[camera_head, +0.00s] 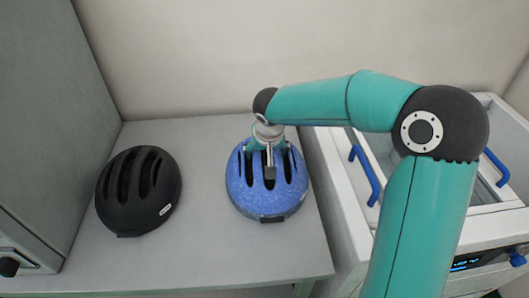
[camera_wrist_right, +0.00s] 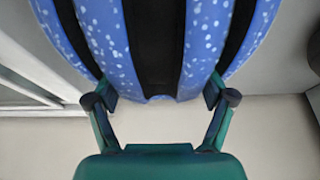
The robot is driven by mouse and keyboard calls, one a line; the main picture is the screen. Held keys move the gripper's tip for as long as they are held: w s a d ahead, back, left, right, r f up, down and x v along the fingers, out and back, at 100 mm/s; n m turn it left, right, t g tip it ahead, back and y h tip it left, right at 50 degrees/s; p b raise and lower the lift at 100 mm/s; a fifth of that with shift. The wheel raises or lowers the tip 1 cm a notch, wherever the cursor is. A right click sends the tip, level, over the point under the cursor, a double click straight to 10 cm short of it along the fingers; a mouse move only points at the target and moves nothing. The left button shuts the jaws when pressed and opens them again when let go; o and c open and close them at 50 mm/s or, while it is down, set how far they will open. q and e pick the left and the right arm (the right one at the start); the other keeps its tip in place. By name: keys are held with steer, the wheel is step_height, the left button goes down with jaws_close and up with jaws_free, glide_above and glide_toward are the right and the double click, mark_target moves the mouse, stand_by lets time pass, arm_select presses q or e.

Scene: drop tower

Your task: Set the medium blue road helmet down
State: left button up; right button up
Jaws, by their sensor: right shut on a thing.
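The blue speckled road helmet (camera_head: 266,199) is at the right part of the grey table top in the head view, close to the table's right edge. My right gripper (camera_head: 268,155) is over the helmet's far part and shut on it. In the wrist view the two fingers (camera_wrist_right: 160,100) press on both sides of the helmet (camera_wrist_right: 196,45), which fills the upper middle. I cannot tell whether the helmet's underside touches the table. My left gripper is not in view.
A black helmet (camera_head: 139,190) sits on the left of the grey table (camera_head: 200,260). A grey cabinet (camera_head: 45,130) stands at the far left. A white machine with blue handles (camera_head: 365,175) adjoins the table on the right. The table between the helmets is clear.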

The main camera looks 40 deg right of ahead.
steer(key=o, duration=1.7)
steer(key=v, duration=1.2)
